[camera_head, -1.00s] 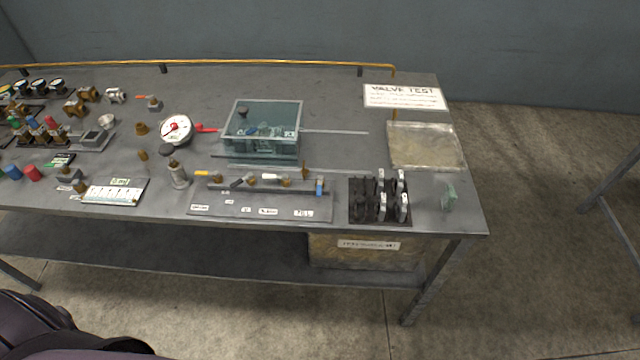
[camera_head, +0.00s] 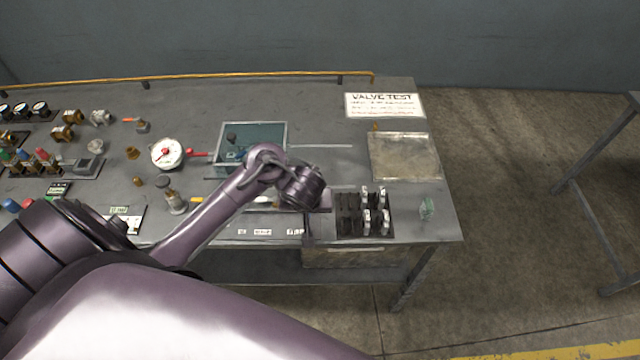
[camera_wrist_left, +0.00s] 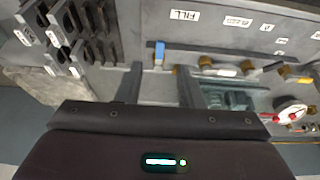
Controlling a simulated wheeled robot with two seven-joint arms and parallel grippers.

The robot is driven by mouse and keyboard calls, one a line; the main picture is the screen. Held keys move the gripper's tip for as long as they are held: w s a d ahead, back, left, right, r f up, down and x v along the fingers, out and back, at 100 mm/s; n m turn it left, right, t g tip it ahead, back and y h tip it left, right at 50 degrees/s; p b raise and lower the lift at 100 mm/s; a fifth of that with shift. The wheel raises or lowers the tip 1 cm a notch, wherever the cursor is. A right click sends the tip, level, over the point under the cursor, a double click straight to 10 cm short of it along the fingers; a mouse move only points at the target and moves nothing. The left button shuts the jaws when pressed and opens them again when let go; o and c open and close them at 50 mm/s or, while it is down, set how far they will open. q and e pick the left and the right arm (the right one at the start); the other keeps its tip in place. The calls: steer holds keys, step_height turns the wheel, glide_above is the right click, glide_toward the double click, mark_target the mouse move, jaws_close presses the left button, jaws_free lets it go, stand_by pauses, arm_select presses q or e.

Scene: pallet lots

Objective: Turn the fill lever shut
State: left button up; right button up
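The fill lever (camera_wrist_left: 159,52) is a small blue handle on the valve board (camera_wrist_left: 225,42), close to the FILL label (camera_wrist_left: 185,15) in the left wrist view. It points across the pipe line, toward the label side. My left gripper (camera_wrist_left: 160,74) is open, with one dark finger on either side of the lever's line and the tips a little short of it. Nothing shows between the fingers. In the head view my left arm reaches over the board and its wrist hides the lever. My right gripper is not in view.
A white-handled valve (camera_wrist_left: 228,72) and a yellow-handled valve (camera_wrist_left: 275,66) sit along the same pipe. A dark rack (camera_head: 350,226) with grey pieces stands right of my wrist. A clear tray (camera_head: 436,160) lies back right.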

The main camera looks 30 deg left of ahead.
arm_select(q)
steer(key=b+x, duration=0.5)
steer(key=x, duration=0.1)
steer(key=shift+w+a, duration=0.15)
steer(key=shift+w+a+f+b, duration=0.15)
steer(key=shift+w+f+b, duration=0.1)
steer(key=shift+f+b, duration=0.3)
jaws_close()
